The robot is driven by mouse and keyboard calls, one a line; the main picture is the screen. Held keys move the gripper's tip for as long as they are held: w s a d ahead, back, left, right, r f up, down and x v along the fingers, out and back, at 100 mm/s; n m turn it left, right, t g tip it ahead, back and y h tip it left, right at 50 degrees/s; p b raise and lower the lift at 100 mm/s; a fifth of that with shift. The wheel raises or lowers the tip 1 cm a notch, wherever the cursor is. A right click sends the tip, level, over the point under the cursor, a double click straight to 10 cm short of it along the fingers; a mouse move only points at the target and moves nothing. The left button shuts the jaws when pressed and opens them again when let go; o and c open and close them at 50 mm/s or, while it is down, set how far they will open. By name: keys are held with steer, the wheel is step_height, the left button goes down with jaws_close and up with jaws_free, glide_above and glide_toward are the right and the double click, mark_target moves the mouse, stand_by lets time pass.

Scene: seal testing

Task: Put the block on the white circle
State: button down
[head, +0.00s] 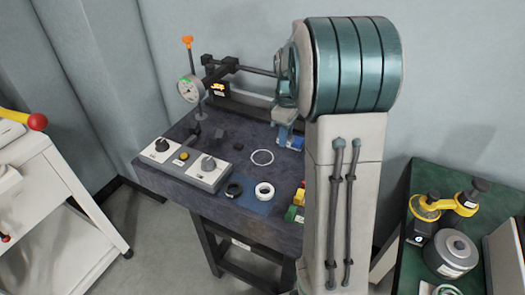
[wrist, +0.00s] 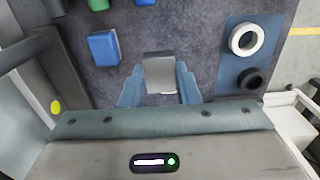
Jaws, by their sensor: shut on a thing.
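A grey block (wrist: 160,72) is between the two pale blue fingers of my gripper (wrist: 160,88) in the wrist view. My gripper is shut on it. In the head view my gripper (head: 284,132) is above the back right of the dark table, and I cannot make out the block there. The white circle (head: 262,157) is a thin outline on the table top, left of and nearer than my gripper. In the wrist view a small white patch shows at the block's lower edge; I cannot tell whether it is the circle.
A blue block (wrist: 104,47) lies beside my gripper. A white ring (head: 264,191) and a black ring (head: 233,189) lie on a blue mat (head: 250,206). A control box (head: 190,164) is at left, a dial gauge (head: 190,88) behind. Coloured blocks (head: 298,202) are at the front right.

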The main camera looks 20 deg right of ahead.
glide_above(263, 158)
step_height(263, 158, down, 4)
steer(key=shift+w+f+p, duration=0.1)
steer(key=shift+w+p, duration=0.05)
steer(key=shift+p, duration=0.15)
steer(key=shift+f, duration=1.95)
steer(key=shift+f, duration=0.1)
steer(key=c, duration=1.1)
jaws_free()
